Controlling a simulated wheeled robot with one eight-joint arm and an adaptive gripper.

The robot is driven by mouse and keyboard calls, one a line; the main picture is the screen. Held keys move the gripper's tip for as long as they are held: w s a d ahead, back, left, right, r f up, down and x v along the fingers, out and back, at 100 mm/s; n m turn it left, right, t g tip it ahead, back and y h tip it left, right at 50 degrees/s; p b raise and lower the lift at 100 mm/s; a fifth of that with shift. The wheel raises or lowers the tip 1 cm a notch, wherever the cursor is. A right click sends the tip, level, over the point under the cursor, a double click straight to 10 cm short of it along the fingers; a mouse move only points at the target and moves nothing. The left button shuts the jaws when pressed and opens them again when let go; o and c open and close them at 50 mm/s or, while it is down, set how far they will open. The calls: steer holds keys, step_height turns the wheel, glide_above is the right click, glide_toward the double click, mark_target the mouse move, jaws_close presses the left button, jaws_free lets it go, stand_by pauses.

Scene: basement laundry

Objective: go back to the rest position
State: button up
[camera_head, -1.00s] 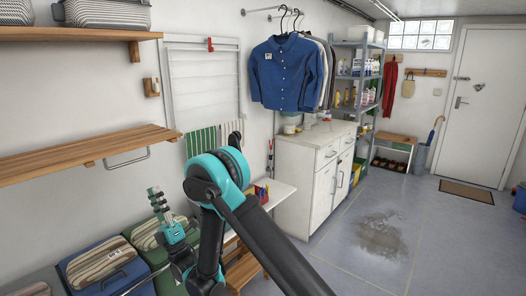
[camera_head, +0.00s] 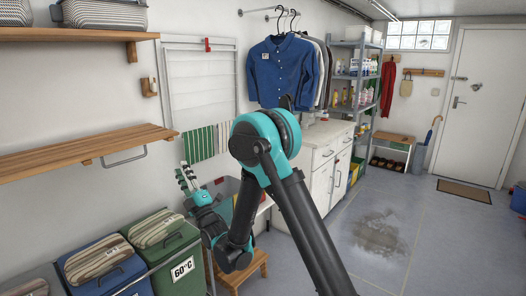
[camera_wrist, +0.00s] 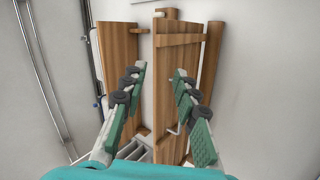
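My gripper (camera_head: 187,178) is at the middle left of the head view, in front of the wall and above the laundry bins. In the wrist view my gripper (camera_wrist: 157,95) shows two green-padded fingers spread apart. Nothing is between them, so it is open and empty. My teal and black arm bends up and over in the middle of the head view and hides part of the white table and cabinet behind it.
A wooden shelf (camera_head: 75,152) juts from the wall left of my gripper. Lidded bins, one green and marked 60°C (camera_head: 165,250), stand below. A wooden stool (camera_head: 250,265) is partly behind my arm. A white cabinet (camera_head: 325,180) stands beyond.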

steer(key=w+d+f+m+g+h, duration=0.1)
steer(key=w+d+f+m+h, duration=0.2)
steer(key=d, duration=0.4)
steer(key=w+d+m+g+h, duration=0.1)
steer(key=w+d+m+h, duration=0.25)
steer(key=d, duration=0.35)
steer(key=s+d+f+m+g+h, duration=0.1)
steer(key=d+f+m+h, duration=0.15)
steer(key=d, duration=0.35)
steer(key=s+d+f+m+g+h, duration=0.2)
steer(key=d+f+h, duration=0.1)
steer(key=d, duration=0.3)
steer(key=s+d+f+m+g+h, duration=0.2)
steer(key=s+d+f+m+g, duration=0.2)
steer(key=s+d, duration=0.6)
steer(key=s+d+f+m+g+h, duration=0.3)
steer(key=s+d+f+m+g, duration=0.2)
steer(key=s, duration=1.2)
steer(key=d+f+m, duration=0.3)
steer(key=d+f, duration=0.3)
steer(key=shift+s+g, duration=0.25)
steer(key=shift+g, duration=0.05)
